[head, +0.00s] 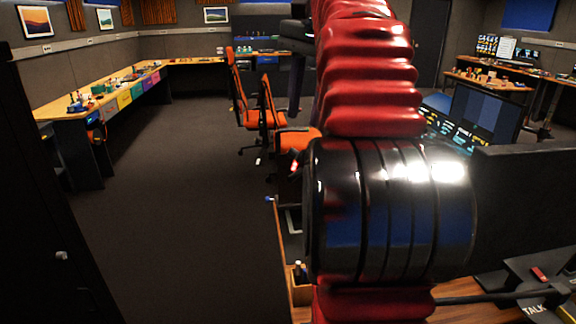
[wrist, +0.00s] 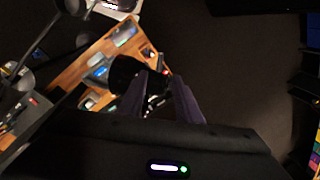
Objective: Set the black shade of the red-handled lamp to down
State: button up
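A dark rounded shape, probably the black shade (wrist: 124,70), shows beyond my fingers in the wrist view. A small red spot (wrist: 165,72) beside its right end may be the red handle. I cannot tell whether the shade faces up or down. My gripper (wrist: 159,86) has its two fingers apart, with the shade's right end and its fittings seen past them. Touch cannot be judged. In the head view my arm hides most of this area; a small red and pale piece (head: 294,165) peeks out at its left edge.
A wooden desk (wrist: 90,62) with devices lies below. Another dark lamp-like shape (wrist: 18,80) with a thin arm is at the left in the wrist view. Orange chairs (head: 268,112) stand behind my arm. Open dark floor (head: 180,200) lies at left.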

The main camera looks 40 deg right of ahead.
aim_at(294, 174)
dwell(0.4)
jog(key=shift+w+a+f, duration=0.1)
jog(key=shift+w+f, duration=0.25)
jog(key=shift+f, duration=1.9)
jog(key=shift+w+a+f, duration=0.1)
jog(key=shift+w+f, duration=0.25)
jog(key=shift+f, duration=1.95)
jog(key=shift+w+a+f, duration=0.1)
jog(key=shift+w+f, duration=0.25)
jog(key=shift+f, duration=1.9)
jog(key=shift+c, duration=0.5)
grip_shut()
